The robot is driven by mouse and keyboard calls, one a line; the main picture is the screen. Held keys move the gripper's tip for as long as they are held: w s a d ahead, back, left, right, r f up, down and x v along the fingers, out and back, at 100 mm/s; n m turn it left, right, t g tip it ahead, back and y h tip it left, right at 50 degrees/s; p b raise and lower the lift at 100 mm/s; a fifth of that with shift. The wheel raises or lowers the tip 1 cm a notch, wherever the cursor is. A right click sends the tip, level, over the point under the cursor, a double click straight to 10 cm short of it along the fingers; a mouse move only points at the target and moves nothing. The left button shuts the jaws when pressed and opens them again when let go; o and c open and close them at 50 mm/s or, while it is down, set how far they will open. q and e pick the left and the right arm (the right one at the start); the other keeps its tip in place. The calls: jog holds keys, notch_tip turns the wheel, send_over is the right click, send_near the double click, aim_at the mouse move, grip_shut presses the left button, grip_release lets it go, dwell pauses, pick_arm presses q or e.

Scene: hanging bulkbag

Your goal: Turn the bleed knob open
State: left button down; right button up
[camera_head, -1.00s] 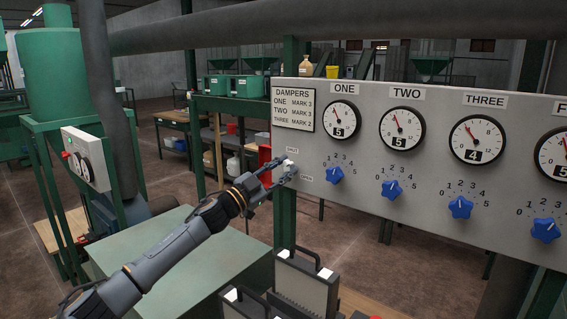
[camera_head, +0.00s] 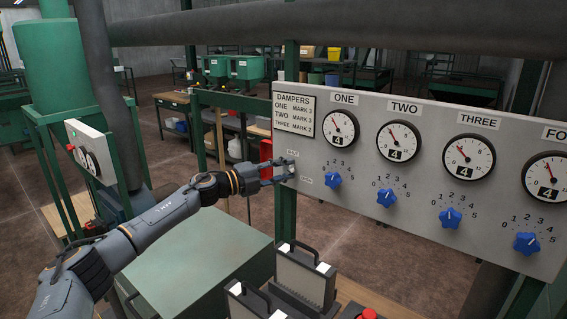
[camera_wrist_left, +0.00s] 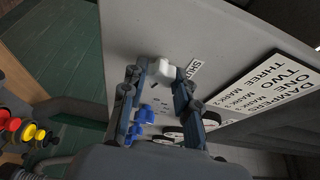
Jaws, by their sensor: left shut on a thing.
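The bleed knob is a small white knob at the left end of the grey panel (camera_head: 350,190), under the DAMPERS plate (camera_head: 294,114). In the left wrist view the white knob (camera_wrist_left: 167,69) sits between the fingertips, beside the SHUT label (camera_wrist_left: 192,69). My left gripper (camera_head: 284,173) reaches the panel from the left and is shut on the knob; it also shows in the left wrist view (camera_wrist_left: 164,78). The fingers cover much of the knob in the head view, so its exact angle is hard to tell. My right gripper is not in view.
Dials (camera_head: 340,128) and blue star knobs (camera_head: 332,180) line the panel to the right of my gripper. A green post (camera_head: 286,215) stands under the panel's left end. Cases with handles (camera_head: 300,268) and a red button (camera_head: 369,314) lie below. A dark pipe (camera_head: 330,30) runs above.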

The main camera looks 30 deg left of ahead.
pick_arm(q)
jog(key=shift+m+g+p, duration=0.4)
jog(key=shift+m+p, duration=0.55)
jog(key=shift+m, duration=0.25)
jog(key=shift+y, duration=0.4)
jog(key=c, duration=1)
grip_release()
jog(key=shift+s+a, duration=0.1)
jog(key=shift+s, duration=0.05)
jog(key=v, duration=1.1)
jog(key=shift+s+a, duration=0.15)
jog(key=shift+s, duration=0.15)
